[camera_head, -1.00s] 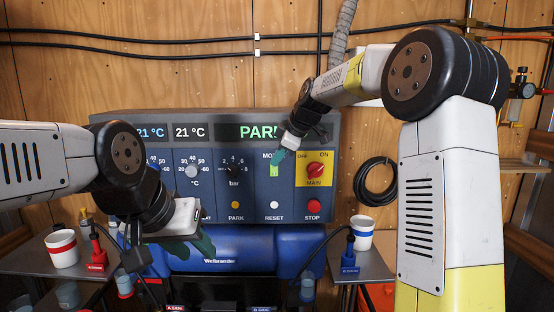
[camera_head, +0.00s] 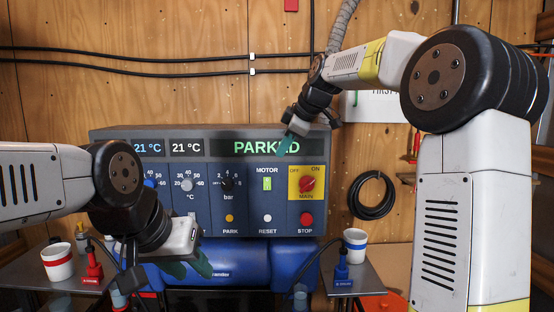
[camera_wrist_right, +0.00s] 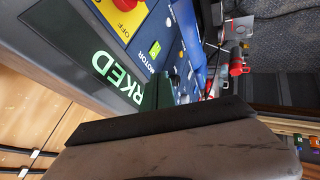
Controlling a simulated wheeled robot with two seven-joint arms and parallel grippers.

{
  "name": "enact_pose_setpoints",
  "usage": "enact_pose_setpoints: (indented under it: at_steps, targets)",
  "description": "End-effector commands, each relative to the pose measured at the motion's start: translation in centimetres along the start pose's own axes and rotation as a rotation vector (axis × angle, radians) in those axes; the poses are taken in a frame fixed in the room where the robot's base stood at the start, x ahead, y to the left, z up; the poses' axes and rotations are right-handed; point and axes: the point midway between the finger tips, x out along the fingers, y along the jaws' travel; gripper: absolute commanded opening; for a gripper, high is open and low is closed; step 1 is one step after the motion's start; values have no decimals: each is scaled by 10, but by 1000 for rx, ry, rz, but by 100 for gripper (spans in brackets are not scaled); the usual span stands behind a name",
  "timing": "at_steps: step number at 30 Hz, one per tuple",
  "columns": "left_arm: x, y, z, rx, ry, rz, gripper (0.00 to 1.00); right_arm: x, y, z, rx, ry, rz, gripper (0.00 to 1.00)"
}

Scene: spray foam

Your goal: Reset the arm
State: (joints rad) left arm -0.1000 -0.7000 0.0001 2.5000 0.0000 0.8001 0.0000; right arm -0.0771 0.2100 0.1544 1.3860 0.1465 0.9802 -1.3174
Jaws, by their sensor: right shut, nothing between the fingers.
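My right gripper (camera_head: 288,143) is shut and empty, with its green fingers in front of the "PARKED" display (camera_head: 262,147) at the top of the grey control panel (camera_head: 240,190). Its dark edge fills the lower part of the right wrist view (camera_wrist_right: 160,125). Below it on the panel are the green-lit motor switch (camera_head: 267,184), the red main switch (camera_head: 307,184) and the white reset button (camera_head: 267,218). My left gripper (camera_head: 188,266) hangs at the lower left, below the panel; whether its green fingers are open is unclear.
A white cup with a red band (camera_head: 57,262) and a red connector (camera_head: 93,265) are at left. A white cup with a blue band (camera_head: 355,244) and a blue connector (camera_head: 342,268) are at right. A black hose coil (camera_head: 372,195) hangs on the wall.

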Motion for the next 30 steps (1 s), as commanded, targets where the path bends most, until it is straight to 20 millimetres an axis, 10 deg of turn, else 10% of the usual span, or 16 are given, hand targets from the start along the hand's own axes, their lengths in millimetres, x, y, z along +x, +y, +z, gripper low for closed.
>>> enact_pose_setpoints:
  at_steps: [17,30]
  targets:
    - [0,0,0,0,0,0,36,-21,-20,10,93,-25,8,0]
    - [0,0,0,0,0,0,36,-95,-222,115,922,-147,121,0]
